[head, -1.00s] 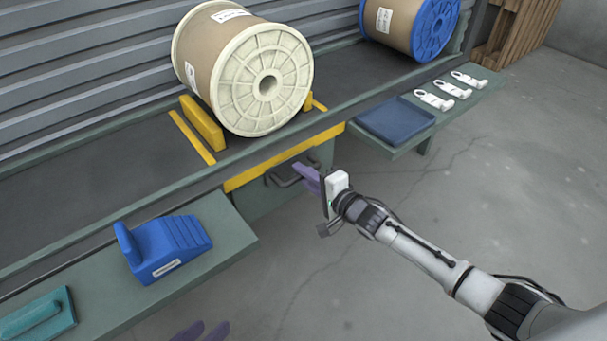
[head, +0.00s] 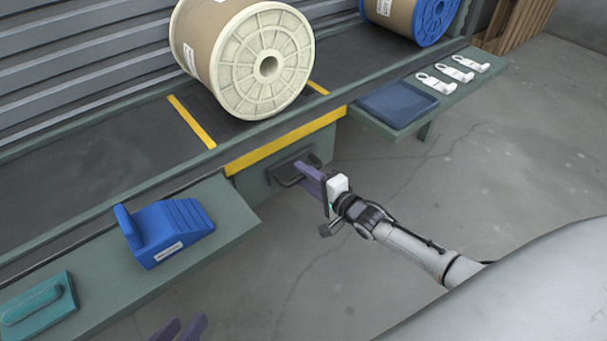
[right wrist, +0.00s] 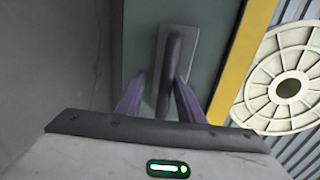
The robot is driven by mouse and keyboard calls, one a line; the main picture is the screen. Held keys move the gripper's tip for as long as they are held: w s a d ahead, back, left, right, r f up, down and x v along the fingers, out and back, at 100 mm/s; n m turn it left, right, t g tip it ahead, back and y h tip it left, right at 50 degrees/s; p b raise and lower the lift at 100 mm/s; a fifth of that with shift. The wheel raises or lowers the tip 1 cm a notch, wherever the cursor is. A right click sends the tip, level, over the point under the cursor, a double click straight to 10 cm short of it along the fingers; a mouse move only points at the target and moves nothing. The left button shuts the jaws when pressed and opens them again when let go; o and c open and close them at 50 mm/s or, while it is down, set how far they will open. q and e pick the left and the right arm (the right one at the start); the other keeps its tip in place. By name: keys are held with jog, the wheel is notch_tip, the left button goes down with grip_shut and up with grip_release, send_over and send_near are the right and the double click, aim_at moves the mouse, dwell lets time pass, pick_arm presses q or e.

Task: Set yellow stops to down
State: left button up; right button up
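The cream spool (head: 268,66) rests on the dark rail deck. No raised yellow stop shows beside it; flat yellow stripes lie left (head: 190,122) and right (head: 318,87) of it. A dark handle (head: 288,174) is on the green front panel below the yellow edge; it shows upright in the right wrist view (right wrist: 170,75). My right gripper (head: 305,175) is at the handle, its purple fingers apart on either side, with a gap visible in the right wrist view (right wrist: 158,92). My left gripper (head: 180,327) is open and empty at the bottom edge, partly cut off.
A blue wedge (head: 165,232) and a teal tool (head: 38,306) lie on the left shelf. A blue tray (head: 397,104) and white hooked parts (head: 457,75) lie on the right shelf. A blue-ended spool (head: 430,20) stands behind. The floor in front is clear.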

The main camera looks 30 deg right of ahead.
jog(key=shift+r, duration=0.2)
